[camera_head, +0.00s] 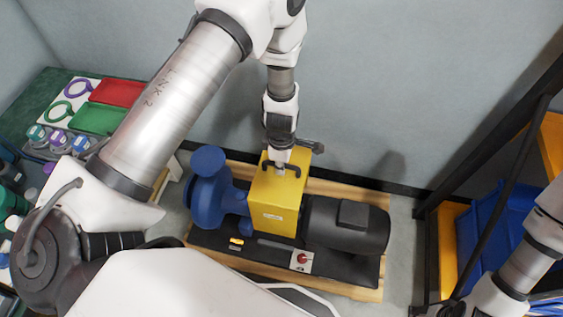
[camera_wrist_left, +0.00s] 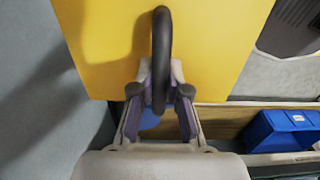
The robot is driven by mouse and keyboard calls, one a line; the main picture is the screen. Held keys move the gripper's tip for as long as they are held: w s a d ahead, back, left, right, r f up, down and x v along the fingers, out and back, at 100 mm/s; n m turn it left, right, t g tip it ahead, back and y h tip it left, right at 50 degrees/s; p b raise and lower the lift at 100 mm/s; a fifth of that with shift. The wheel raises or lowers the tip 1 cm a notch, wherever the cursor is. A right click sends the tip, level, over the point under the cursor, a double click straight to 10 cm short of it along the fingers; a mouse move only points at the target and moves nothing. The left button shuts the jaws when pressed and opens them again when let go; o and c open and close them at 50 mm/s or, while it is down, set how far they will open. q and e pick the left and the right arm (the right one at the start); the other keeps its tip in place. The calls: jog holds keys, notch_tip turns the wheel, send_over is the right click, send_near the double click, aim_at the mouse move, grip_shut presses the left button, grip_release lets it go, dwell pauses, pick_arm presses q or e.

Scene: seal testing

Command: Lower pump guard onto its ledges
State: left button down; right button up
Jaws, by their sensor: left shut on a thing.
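The pump guard (camera_head: 275,210) is a yellow box with a black handle on top. In the head view it is upright between the blue pump (camera_head: 210,190) and the black motor (camera_head: 345,225). My left gripper (camera_head: 280,165) is above it, shut on the handle. In the left wrist view the gripper fingers (camera_wrist_left: 160,105) close around the black handle (camera_wrist_left: 162,55) on the yellow guard top (camera_wrist_left: 215,45). The ledges are hidden by the guard, and I cannot tell whether it touches them. My right arm shows at lower right; its gripper is not visible.
The pump and motor stand on a black base over a wooden pallet (camera_head: 345,285), with a red knob (camera_head: 302,259) in front. A rack with a blue bin (camera_head: 490,235) stands at right. A bench with a green tray (camera_head: 98,119) and a red tray (camera_head: 118,92) is at left.

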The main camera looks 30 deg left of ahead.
pick_arm(q)
jog(key=shift+f+b, duration=0.7)
jog(key=shift+f, duration=0.7)
jog(key=shift+f+b, duration=1.95)
jog(key=shift+f, duration=0.85)
jog(key=shift+f+b, duration=0.95)
jog(key=shift+f, duration=0.7)
jog(key=shift+w+f+b, duration=0.1)
jog(key=shift+f+b, duration=1.85)
jog(key=shift+f, duration=0.45)
jog(key=c, duration=1.1)
grip_release()
jog(key=shift+f, duration=0.1)
